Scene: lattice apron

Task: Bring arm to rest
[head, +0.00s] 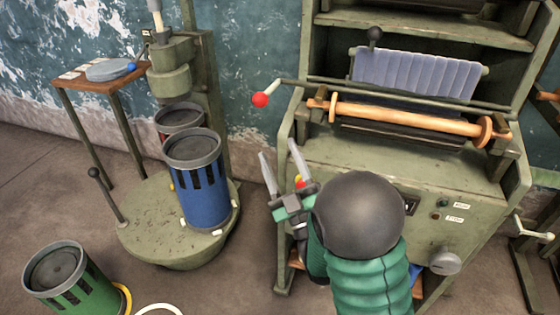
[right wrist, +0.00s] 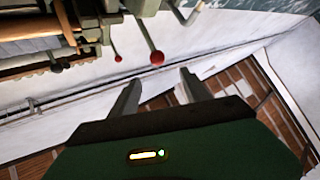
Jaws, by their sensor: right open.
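My right arm, with a green ribbed sleeve and a dark round joint, reaches up from the lower middle of the head view. Its gripper (head: 281,174) is open and empty, in the air between the blue drum and the green machine. In the right wrist view the two fingers of the right gripper (right wrist: 158,92) stand apart with nothing between them. A lever with a red ball (right wrist: 156,58) shows beyond the fingers there. My left gripper is not in the head view.
The green machine (head: 370,165) with a wooden roller (head: 405,117) stands close at the right. Its red-knobbed lever (head: 261,99) sticks out above my right gripper. A blue drum (head: 203,190) stands on a round base (head: 140,228). A green drum (head: 65,278) is at the lower left.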

